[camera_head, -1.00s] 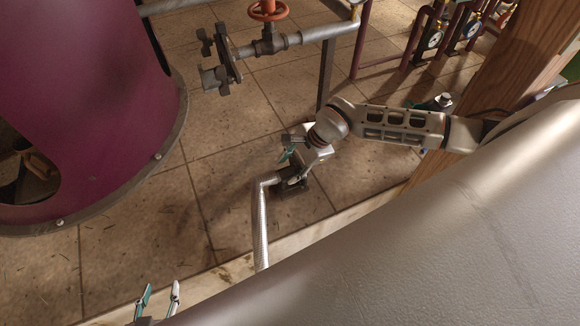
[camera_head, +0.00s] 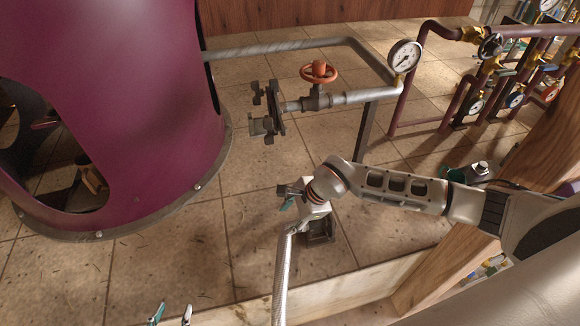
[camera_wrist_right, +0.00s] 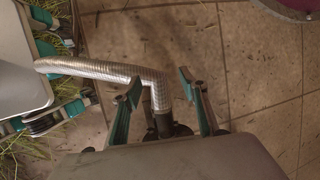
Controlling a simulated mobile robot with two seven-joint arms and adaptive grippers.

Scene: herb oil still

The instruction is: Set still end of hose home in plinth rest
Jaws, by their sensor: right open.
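The silver ribbed hose (camera_head: 281,280) rises from the bottom edge of the head view and bends near the dark plinth rest (camera_head: 319,231). In the right wrist view the hose (camera_wrist_right: 105,70) bends, and its end meets a dark fitting (camera_wrist_right: 165,125); how deeply it sits is hidden. My right gripper (camera_head: 290,198) is above the plinth; its fingers (camera_wrist_right: 158,88) are open, one on each side of the hose end, with gaps visible. My left gripper (camera_head: 172,314) shows only its fingertips at the bottom edge, spread apart with nothing visible between them.
The maroon still body (camera_head: 110,90) stands at the left. A pipe with an orange valve wheel (camera_head: 319,72) and a gauge (camera_head: 404,56) runs behind the plinth. A wooden post (camera_head: 500,190) stands at the right. Tiled floor between still and plinth is clear.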

